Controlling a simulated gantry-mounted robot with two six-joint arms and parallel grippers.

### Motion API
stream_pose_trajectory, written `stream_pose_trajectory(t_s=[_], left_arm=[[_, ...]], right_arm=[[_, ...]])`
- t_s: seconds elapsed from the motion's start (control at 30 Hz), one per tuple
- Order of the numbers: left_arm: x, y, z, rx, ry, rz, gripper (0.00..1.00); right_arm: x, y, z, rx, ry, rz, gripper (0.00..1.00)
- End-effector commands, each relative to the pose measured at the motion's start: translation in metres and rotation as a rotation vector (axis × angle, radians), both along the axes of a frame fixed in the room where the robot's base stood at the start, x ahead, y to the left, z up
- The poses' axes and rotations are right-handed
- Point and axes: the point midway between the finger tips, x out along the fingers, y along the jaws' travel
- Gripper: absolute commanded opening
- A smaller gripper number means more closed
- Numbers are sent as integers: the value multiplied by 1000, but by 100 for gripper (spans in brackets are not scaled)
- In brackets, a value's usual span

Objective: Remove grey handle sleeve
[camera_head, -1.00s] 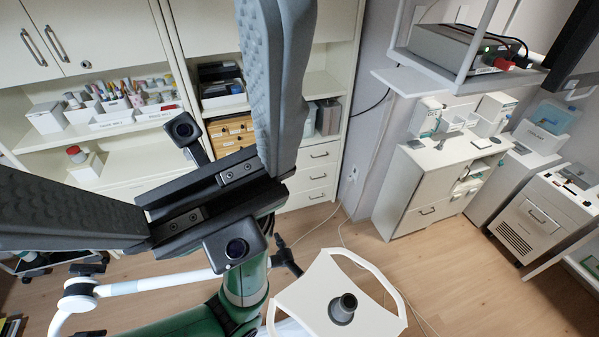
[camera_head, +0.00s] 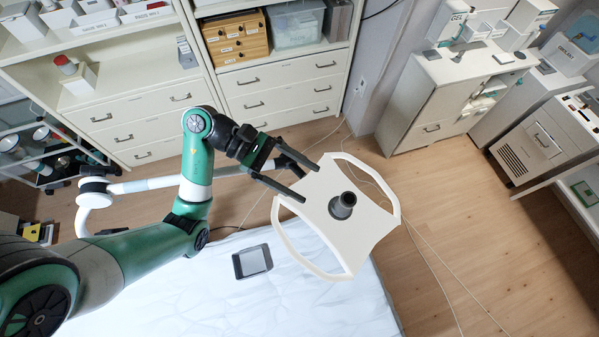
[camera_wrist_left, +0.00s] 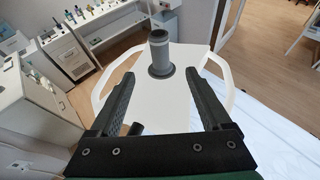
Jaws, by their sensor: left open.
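The grey handle sleeve (camera_head: 343,205) stands upright on the middle of a white panel with curved side rails (camera_head: 372,218). It also shows in the left wrist view (camera_wrist_left: 160,55), as a grey cylinder with a wider collar at its foot. My left gripper (camera_head: 311,184) is open, with its two dark fingers reaching over the panel's left edge towards the sleeve. In the left wrist view the open fingers (camera_wrist_left: 158,78) flank the line to the sleeve, which sits beyond the tips. Nothing is between the fingers. My right gripper is in neither view.
A white-covered couch (camera_head: 195,285) lies below, with a dark square device (camera_head: 252,262) on it. A white jointed support arm (camera_head: 140,184) passes behind my left arm. Cabinets with drawers (camera_head: 283,95) stand at the back. Wood floor is open to the right, crossed by thin cables.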

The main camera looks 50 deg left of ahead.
Motion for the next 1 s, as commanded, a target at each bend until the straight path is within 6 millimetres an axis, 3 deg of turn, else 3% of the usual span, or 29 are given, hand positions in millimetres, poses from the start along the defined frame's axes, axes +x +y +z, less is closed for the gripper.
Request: stream_pose_trajectory(t_s=[0.6,0.97,1.0], left_arm=[[50,-84,-42,-1,-2,-5,82],[55,-91,-43,-1,-2,-2,82],[55,-91,-43,-1,-2,-2,78]], right_arm=[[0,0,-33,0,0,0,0],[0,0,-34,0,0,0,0],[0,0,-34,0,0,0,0]])
